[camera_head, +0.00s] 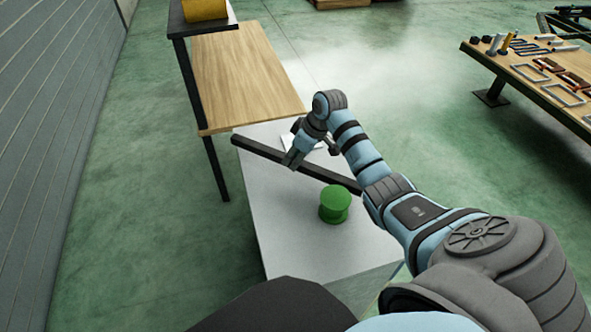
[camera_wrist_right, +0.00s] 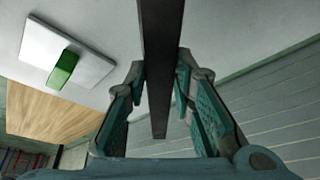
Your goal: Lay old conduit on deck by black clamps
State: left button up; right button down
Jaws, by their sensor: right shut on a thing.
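A long dark conduit (camera_head: 325,175) runs slantwise over a white-topped surface (camera_head: 275,235), its left end reaching past that surface's left edge. My right gripper (camera_head: 291,160) is shut on the conduit left of its middle. In the right wrist view the conduit (camera_wrist_right: 161,35) passes between the two fingers (camera_wrist_right: 160,85). I cannot tell whether it touches the white top or hangs just above it. No black clamps can be made out. My left gripper is not in view.
A green spool-like object (camera_head: 335,204) stands by the conduit's right end. A white plate with a green block (camera_wrist_right: 65,68) lies near my right gripper. A wooden table (camera_head: 245,75) adjoins behind. A tool bench (camera_head: 530,75) stands far right, with open floor between.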

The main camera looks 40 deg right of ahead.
notch_tip(320, 180, down, 4)
jog(key=shift+f+b, duration=0.25)
jog(key=shift+b, duration=0.4)
jog(key=shift+r, duration=0.15)
jog(key=c, duration=1.7)
grip_release()
jog(key=o, duration=0.3)
jog(key=shift+o, duration=0.2)
